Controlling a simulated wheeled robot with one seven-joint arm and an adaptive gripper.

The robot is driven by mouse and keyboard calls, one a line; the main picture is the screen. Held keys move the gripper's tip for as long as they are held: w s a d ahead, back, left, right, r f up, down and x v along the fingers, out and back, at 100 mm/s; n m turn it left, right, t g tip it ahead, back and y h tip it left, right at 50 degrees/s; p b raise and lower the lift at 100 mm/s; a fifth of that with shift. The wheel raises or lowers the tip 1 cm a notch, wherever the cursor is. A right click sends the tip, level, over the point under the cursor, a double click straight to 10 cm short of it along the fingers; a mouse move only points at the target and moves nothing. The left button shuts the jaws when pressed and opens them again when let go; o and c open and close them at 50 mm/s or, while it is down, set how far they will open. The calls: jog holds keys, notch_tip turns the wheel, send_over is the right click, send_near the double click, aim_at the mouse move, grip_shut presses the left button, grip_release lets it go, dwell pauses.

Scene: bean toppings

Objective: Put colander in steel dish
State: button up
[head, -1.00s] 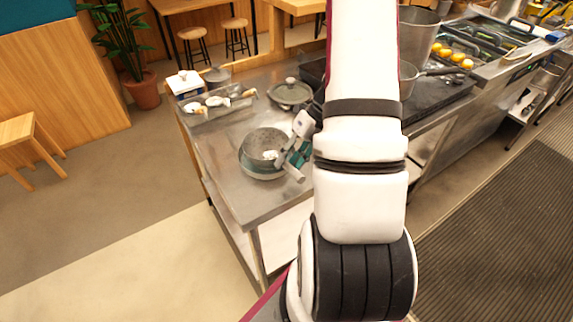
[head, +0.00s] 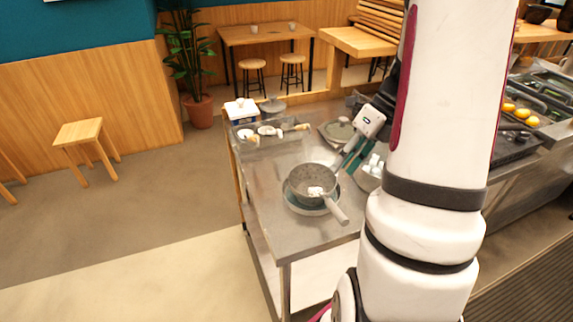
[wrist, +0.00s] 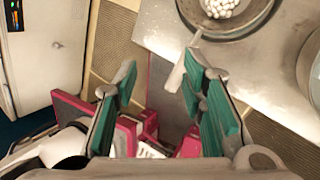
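A grey speckled round vessel with a light handle, apparently the colander (head: 300,183), holds white pieces. It sits in or on a wider shallow grey-green dish (head: 296,208) on the steel counter; I cannot tell whether this is the steel dish. The handle (head: 339,211) points toward the lower right. In the wrist view the vessel (wrist: 262,14) is at the top, its handle (wrist: 178,74) near the right finger. My gripper (head: 349,168) is beyond and above the handle in the head view.
A bowl with white pieces (head: 368,181) stands right of my gripper. A lidded pot (head: 338,131) is behind. A tray with small dishes (head: 271,137) and a blue-white box (head: 241,111) are at the back left. The counter's front left (head: 277,233) is clear.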

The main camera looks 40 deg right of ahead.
jog(key=a+r+n+h, duration=0.3)
jog(key=a+r+n, duration=0.8)
jog(key=a+n, duration=0.5)
jog(key=s+a+r+n+t+h, duration=0.1)
jog(key=s+a+r+n, duration=0.1)
jog(key=n, duration=0.7)
jog(key=s+a+r+n+t+h, duration=0.1)
jog(key=s+a+r+n+t, duration=0.1)
jog(key=a+n, duration=0.4)
jog(key=shift+s+r+n+h, duration=0.3)
jog(key=shift+s+r+n, duration=0.2)
jog(key=shift+s+n, duration=1.3)
jog(key=shift+w+n, duration=0.4)
